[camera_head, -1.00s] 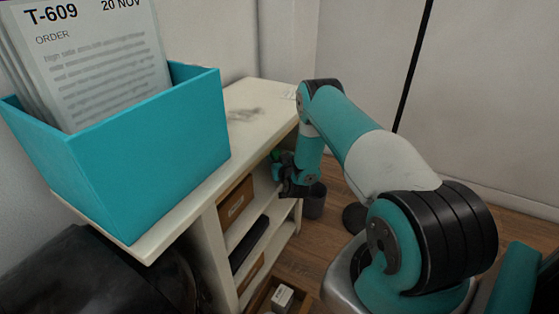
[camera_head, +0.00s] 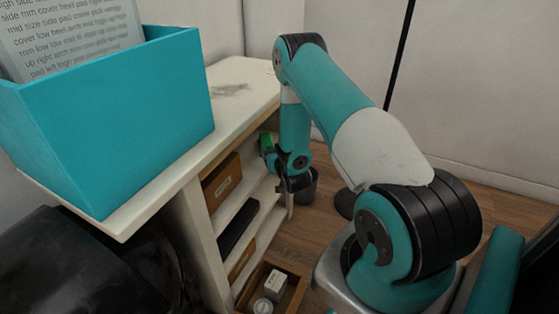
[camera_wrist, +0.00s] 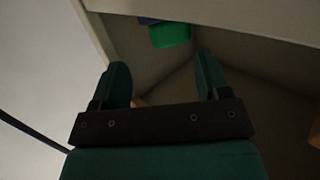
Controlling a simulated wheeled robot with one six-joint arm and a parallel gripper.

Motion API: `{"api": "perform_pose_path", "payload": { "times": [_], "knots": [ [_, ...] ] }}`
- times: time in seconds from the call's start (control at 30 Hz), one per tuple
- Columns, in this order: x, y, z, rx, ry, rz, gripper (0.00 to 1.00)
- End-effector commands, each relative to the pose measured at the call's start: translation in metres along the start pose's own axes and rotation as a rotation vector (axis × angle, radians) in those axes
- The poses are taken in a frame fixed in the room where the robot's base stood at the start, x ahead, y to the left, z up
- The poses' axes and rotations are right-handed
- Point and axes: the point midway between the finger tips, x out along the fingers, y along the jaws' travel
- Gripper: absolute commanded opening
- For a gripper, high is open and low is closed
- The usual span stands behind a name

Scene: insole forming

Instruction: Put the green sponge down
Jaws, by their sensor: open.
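The green sponge (camera_wrist: 170,35) shows in the wrist view beyond my fingertips, under a pale shelf board. A visible gap separates it from the fingers. In the head view a small bright green patch (camera_head: 266,140) shows at the shelf unit's upper opening, beside my gripper (camera_head: 268,158); it looks like the sponge, partly hidden. My gripper also shows in the wrist view (camera_wrist: 162,75), with its two teal fingers spread apart and nothing between them.
The pale shelf unit (camera_head: 240,75) has brown boxes (camera_head: 223,182) and a dark item (camera_head: 238,228) on its shelves. A teal box of papers (camera_head: 120,115) stands on top.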

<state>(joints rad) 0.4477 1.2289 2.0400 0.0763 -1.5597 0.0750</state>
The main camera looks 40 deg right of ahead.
Motion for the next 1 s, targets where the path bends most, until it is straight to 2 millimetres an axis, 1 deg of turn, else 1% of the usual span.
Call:
{"api": "perform_pose_path", "payload": {
  "times": [0.03,0.1,0.2,0.3,0.47,1.0],
  "knots": [
    [-0.011,-0.001,-0.002,0.002,-0.004,-0.001,0.70],
    [-0.023,-0.001,-0.002,0.000,-0.004,0.000,0.70],
    [-0.036,-0.001,-0.002,0.001,-0.001,0.000,0.70],
    [-0.043,-0.001,-0.002,0.001,0.000,0.000,0.70],
    [-0.046,-0.001,-0.002,0.001,0.001,0.000,0.70],
    [-0.045,-0.001,-0.002,-0.017,-0.003,-0.005,0.70]
  ]
}}
